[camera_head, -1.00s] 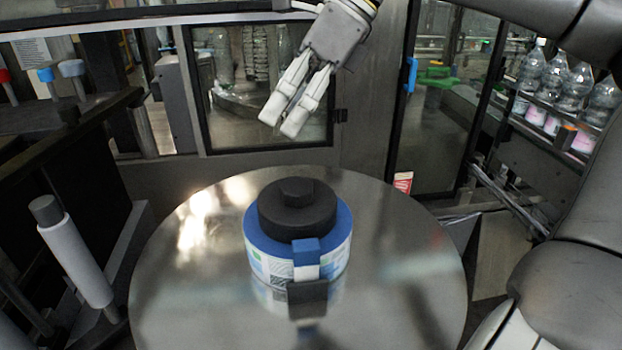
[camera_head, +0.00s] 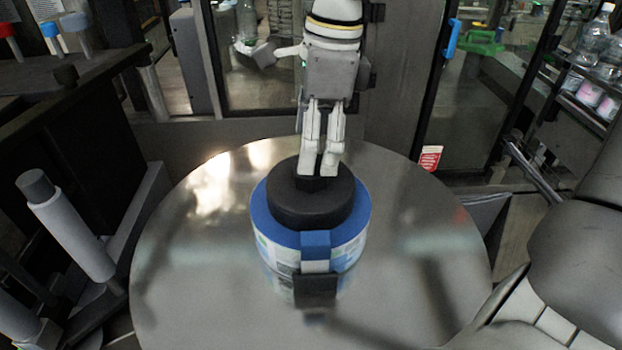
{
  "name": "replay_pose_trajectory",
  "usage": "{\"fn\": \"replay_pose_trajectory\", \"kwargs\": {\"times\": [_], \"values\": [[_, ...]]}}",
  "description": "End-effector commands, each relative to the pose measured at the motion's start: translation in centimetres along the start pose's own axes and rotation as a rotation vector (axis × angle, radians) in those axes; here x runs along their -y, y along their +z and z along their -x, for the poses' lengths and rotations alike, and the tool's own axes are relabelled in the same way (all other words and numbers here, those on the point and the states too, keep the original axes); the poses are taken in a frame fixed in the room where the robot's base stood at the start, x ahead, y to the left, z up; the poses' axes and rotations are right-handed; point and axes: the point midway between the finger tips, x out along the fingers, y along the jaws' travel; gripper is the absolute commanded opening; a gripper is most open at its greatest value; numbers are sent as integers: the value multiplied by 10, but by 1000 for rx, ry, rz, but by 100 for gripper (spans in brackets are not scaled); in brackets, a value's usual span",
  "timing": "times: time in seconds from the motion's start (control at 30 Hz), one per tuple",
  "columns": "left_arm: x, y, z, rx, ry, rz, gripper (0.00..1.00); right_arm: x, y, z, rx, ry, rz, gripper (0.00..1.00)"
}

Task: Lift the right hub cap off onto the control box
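A round black hub cap (camera_head: 309,206) with a small knob on top sits on the blue-topped reel (camera_head: 262,211), which has a printed label around its side. The reel stands on a round shiny metal plate (camera_head: 200,290). My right gripper (camera_head: 319,170) reaches down from the top, its two pale fingers close together at the cap's knob. The fingertips cover most of the knob. I cannot tell whether they touch it, hover over it or hold it. My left gripper is not in view. I cannot make out the control box for certain.
A pale roller (camera_head: 72,237) leans at the left beside a dark frame. Glass doors stand behind, and bottles (camera_head: 598,45) at the far right. The plate is clear around the reel.

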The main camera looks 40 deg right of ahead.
Motion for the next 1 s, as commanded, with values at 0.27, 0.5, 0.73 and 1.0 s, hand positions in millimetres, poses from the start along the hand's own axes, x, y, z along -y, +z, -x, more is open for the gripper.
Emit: {"fn": "replay_pose_trajectory", "kwargs": {"times": [0.27, 0.5, 0.73, 1.0], "values": [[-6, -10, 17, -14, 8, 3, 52, -4, 1, -33, -1, 2, 1, 77], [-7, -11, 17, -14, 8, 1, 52, -4, 1, -39, 1, 0, 1, 77], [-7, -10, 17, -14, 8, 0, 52, -3, 2, -39, 2, 0, 1, 55], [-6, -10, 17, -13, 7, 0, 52, -3, 2, -38, 2, -1, 1, 23]]}}
